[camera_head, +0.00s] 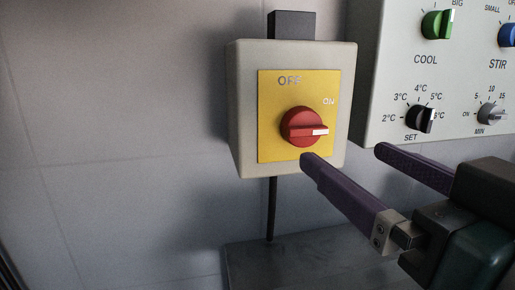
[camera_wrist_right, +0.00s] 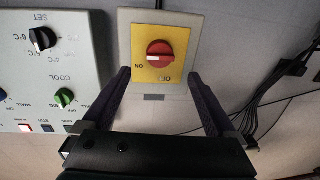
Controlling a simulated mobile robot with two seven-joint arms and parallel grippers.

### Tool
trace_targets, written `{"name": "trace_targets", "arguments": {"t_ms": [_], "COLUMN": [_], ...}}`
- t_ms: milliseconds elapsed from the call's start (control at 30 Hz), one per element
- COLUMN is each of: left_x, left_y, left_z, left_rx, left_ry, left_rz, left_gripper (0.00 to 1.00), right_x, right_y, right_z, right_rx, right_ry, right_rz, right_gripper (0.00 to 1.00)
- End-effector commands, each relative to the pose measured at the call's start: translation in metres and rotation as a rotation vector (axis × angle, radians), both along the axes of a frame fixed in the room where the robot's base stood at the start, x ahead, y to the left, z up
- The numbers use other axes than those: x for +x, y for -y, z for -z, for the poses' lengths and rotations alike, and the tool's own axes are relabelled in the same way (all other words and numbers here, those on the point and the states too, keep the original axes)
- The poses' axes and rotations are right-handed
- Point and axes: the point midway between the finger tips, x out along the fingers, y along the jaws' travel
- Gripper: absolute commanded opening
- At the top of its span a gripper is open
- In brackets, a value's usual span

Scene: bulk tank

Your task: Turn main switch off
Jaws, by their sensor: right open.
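The main switch is a red rotary knob (camera_head: 303,127) on a yellow plate (camera_head: 270,142) on a grey wall box (camera_head: 243,120). "OFF" is printed above the knob and "ON" at its upper right. The knob's bar lies about level, its white-marked end pointing right, just under "ON". The knob also shows upside down in the right wrist view (camera_wrist_right: 160,53). My right gripper (camera_head: 345,154) is open and empty, below and right of the knob in the head view. In the wrist view its fingers (camera_wrist_right: 159,75) stand either side of the knob, apparently apart from it. My left gripper is not in view.
A control panel (camera_head: 370,128) with COOL, STIR and SET knobs is close on the right, near one finger. A black cable (camera_head: 272,210) hangs below the switch box to a grey surface (camera_head: 300,260). The wall (camera_head: 120,120) on the left is clear.

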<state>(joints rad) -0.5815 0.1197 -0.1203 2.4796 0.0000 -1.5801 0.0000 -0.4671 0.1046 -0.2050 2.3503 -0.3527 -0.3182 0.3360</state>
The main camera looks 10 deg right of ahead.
Motion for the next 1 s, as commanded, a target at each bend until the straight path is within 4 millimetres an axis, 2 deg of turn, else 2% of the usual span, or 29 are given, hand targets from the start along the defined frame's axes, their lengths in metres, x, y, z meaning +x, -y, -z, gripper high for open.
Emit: {"name": "trace_targets", "arguments": {"t_ms": [300, 500, 700, 933, 1000], "left_x": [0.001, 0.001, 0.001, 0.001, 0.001], "left_y": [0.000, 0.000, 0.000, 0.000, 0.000], "left_z": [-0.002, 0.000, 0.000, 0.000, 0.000], "left_rx": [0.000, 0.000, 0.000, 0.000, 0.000], "left_ry": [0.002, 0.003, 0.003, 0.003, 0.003], "left_rz": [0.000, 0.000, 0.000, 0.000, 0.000], "left_gripper": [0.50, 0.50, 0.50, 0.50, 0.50], "right_x": [0.053, 0.079, 0.088, 0.088, 0.088], "right_y": [-0.006, -0.010, -0.011, -0.011, -0.011], "right_z": [-0.002, -0.001, -0.001, -0.001, -0.001], "right_rx": [-0.002, 0.000, 0.000, 0.000, 0.000], "right_ry": [0.002, 0.000, -0.002, -0.002, -0.002], "right_rz": [0.000, 0.000, 0.000, 0.000, 0.000], "right_gripper": [0.92, 0.92, 0.92, 0.92, 0.84]}}
